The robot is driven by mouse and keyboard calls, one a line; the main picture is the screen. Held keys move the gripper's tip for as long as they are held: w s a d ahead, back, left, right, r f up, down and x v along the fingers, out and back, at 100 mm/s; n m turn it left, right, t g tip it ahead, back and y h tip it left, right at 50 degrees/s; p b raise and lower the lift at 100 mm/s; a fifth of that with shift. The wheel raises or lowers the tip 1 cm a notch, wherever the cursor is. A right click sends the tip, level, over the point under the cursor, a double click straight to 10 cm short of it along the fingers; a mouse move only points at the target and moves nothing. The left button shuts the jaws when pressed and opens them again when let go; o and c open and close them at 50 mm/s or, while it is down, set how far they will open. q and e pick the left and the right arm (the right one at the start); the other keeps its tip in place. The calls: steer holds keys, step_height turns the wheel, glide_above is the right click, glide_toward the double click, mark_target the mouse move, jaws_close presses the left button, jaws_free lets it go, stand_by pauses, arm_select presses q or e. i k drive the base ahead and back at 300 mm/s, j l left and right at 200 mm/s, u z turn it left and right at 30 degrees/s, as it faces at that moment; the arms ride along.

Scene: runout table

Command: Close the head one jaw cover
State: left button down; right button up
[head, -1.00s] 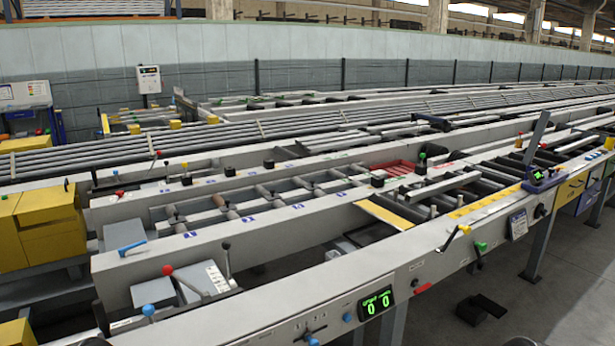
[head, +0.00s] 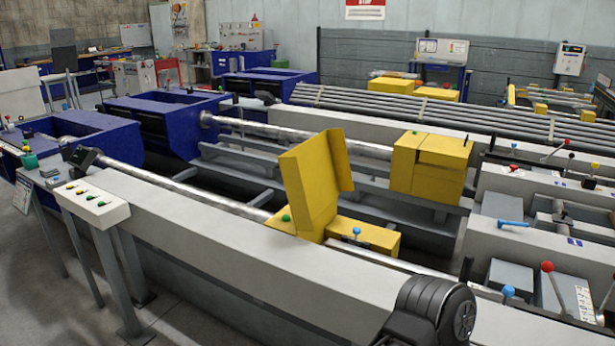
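A yellow jaw cover (head: 310,185) stands raised and open on the near machine line, a little right of the middle of the head view. Its yellow housing (head: 370,236) sits just to the right of its foot, with a blue ball knob (head: 356,231) in front. A green button (head: 286,218) shows at the cover's lower left. A steel bar (head: 190,186) runs toward it from the left. No label shows which head this is. Neither gripper is in view.
A second yellow jaw housing (head: 430,165) on the line behind looks shut. A white button panel (head: 92,200) stands at the near left. A grey beam (head: 250,260) runs along the front. A red-knobbed lever (head: 553,280) rises at the right. Open floor shows lower left.

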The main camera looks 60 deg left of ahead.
mark_target(314, 172)
steer(key=k+j+u, duration=0.1)
steer(key=j, duration=0.45)
steer(key=k+j, duration=0.25)
steer(key=j, duration=0.35)
steer(key=k+j+u, duration=0.15)
steer(key=j, duration=0.4)
steer(key=k+j, duration=0.15)
steer(key=j, duration=0.45)
steer(key=k+j+u, duration=0.15)
steer(key=j, duration=1)
steer(key=k+j+u, duration=0.15)
steer(key=j, duration=0.5)
